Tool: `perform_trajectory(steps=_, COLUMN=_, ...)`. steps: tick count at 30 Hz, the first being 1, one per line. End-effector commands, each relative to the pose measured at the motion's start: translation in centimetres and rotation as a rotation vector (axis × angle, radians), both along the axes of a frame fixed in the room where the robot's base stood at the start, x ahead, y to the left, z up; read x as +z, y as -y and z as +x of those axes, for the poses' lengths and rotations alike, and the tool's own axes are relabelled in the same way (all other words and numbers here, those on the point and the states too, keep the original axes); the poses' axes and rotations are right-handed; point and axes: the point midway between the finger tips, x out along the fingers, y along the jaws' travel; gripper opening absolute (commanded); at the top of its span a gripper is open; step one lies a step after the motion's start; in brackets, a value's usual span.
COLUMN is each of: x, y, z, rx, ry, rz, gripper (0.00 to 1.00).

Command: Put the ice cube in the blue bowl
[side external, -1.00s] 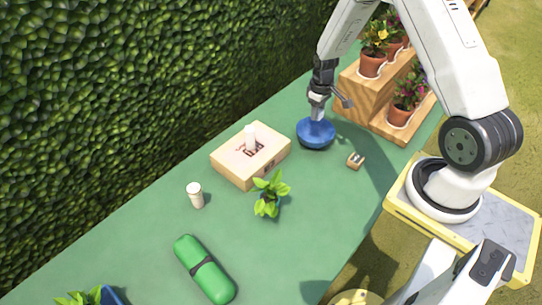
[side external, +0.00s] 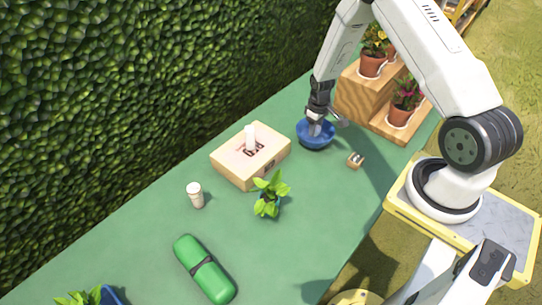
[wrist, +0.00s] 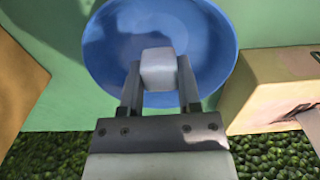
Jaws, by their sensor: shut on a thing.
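In the wrist view my gripper (wrist: 160,85) is shut on the ice cube (wrist: 158,68), a small whitish block between the fingertips. The cube appears within the bowl's outline. I cannot tell whether it touches the bowl's bottom. In the side view the cube is hard to make out at the fingers.
A small sharpener-like object (side external: 355,160) lies to the right. A plant (side external: 268,195), a white bottle (side external: 195,195) and a green case (side external: 205,270) are nearer the front.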

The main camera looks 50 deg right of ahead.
Motion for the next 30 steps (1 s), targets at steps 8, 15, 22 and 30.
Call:
perform_trajectory(steps=8, x=-0.12, y=0.0, z=0.0, rx=0.0, ry=0.0, rz=0.0, gripper=0.0)
perform_trajectory(steps=15, x=-0.11, y=-0.01, z=-0.01, rx=0.0, ry=0.0, rz=0.0, gripper=0.84)
perform_trajectory(steps=22, x=-0.11, y=-0.01, z=-0.02, rx=0.0, ry=0.0, rz=0.0, gripper=0.84)
perform_trajectory(steps=30, x=-0.11, y=-0.01, z=-0.02, rx=0.0, ry=0.0, rz=0.0, gripper=0.84)
